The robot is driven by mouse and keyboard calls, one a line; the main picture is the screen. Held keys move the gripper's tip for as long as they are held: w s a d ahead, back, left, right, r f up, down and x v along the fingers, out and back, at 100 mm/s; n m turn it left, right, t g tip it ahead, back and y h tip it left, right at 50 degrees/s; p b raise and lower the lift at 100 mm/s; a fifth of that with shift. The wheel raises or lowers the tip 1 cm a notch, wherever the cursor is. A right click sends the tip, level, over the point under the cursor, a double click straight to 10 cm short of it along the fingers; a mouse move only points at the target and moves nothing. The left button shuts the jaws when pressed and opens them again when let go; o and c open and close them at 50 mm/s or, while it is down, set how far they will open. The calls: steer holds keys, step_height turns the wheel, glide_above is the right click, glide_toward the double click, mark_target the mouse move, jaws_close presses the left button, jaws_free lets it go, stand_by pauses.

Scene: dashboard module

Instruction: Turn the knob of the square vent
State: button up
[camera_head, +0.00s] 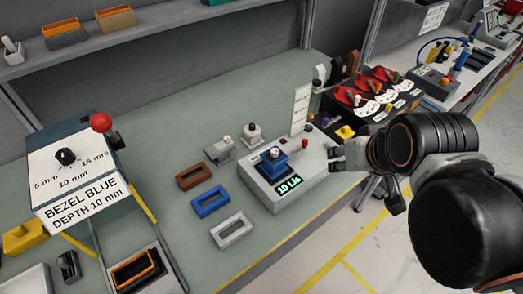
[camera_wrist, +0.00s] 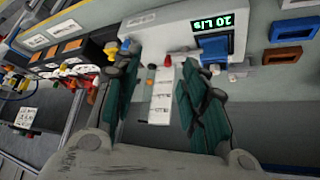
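A blue square vent piece (camera_head: 273,165) with a pale knob (camera_head: 275,152) on top sits on a white test box (camera_head: 312,178). The box has a green display (camera_head: 288,185), which also shows in the wrist view (camera_wrist: 212,20) and reads 20 L/s. My gripper (camera_head: 336,154) is at the right end of the box, apart from the blue vent. In the wrist view, my gripper (camera_wrist: 156,70) has its two fingers spread with nothing held between them. The knob is not clear in the wrist view.
A red button (camera_head: 304,143) and an upright label card (camera_head: 300,110) are near my gripper. A grey block with a pale knob (camera_head: 220,150) and a white round piece (camera_head: 252,133) stand behind. Brown (camera_head: 194,177), blue (camera_head: 210,201) and white (camera_head: 231,229) frames lie left.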

steer(key=w, duration=0.1)
step_height(320, 180, up, 3)
steer(key=m+g+p, duration=0.3)
steer(key=g+p, duration=0.4)
steer(key=p, duration=0.7)
glide_above(275, 150)
step_height(275, 150, down, 13)
steer(key=b, duration=0.9)
steer(key=shift+s+r, duration=0.1)
jaws_close()
